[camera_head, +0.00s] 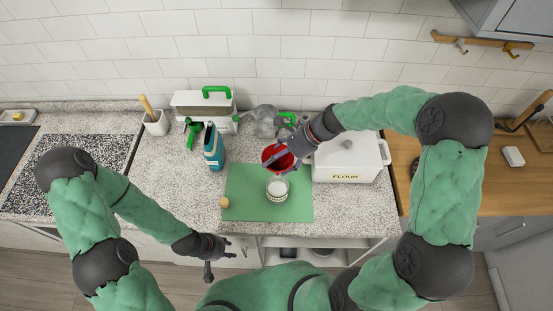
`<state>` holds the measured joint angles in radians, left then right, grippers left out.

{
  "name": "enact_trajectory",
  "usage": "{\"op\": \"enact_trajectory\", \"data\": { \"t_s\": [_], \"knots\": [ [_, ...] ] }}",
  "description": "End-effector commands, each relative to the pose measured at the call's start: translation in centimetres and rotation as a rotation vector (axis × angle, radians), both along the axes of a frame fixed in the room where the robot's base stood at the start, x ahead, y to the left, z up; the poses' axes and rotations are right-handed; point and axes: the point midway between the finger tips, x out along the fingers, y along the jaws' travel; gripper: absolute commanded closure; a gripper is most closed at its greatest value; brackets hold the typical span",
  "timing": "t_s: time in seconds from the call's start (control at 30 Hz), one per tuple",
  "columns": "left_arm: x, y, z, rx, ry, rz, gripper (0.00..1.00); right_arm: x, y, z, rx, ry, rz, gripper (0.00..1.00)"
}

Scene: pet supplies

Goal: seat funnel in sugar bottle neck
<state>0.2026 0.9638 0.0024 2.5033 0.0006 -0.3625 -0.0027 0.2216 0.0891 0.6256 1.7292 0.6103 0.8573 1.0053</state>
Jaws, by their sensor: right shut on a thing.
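A red funnel (270,154) is in my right gripper (291,152), which is shut on it at its right side. The funnel is above and slightly behind a clear glass bottle (277,193) with white contents, in the head view. The funnel's spout is hidden, and I cannot tell whether it touches the bottle. The bottle stands upright on a green mat (245,208). My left gripper (222,255) is open and empty in front of the counter's front edge, left of and below the bottle in the picture.
A small tan stopper-like piece (224,202) lies at the mat's left edge. A blue bottle (213,148) stands behind the mat to the left. A white flour box (347,160) stands close on the right. Counter left of the mat (165,180) is clear.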

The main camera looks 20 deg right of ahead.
Motion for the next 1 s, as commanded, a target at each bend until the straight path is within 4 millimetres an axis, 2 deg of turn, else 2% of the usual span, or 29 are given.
{"op": "enact_trajectory", "data": {
  "t_s": [1.0],
  "knots": [
    [0.0,0.0,-0.9,0.000,0.000,0.000,0.60,0.0,0.0,-1.6,0.000,-0.001,-0.001,0.44]
  ]
}}
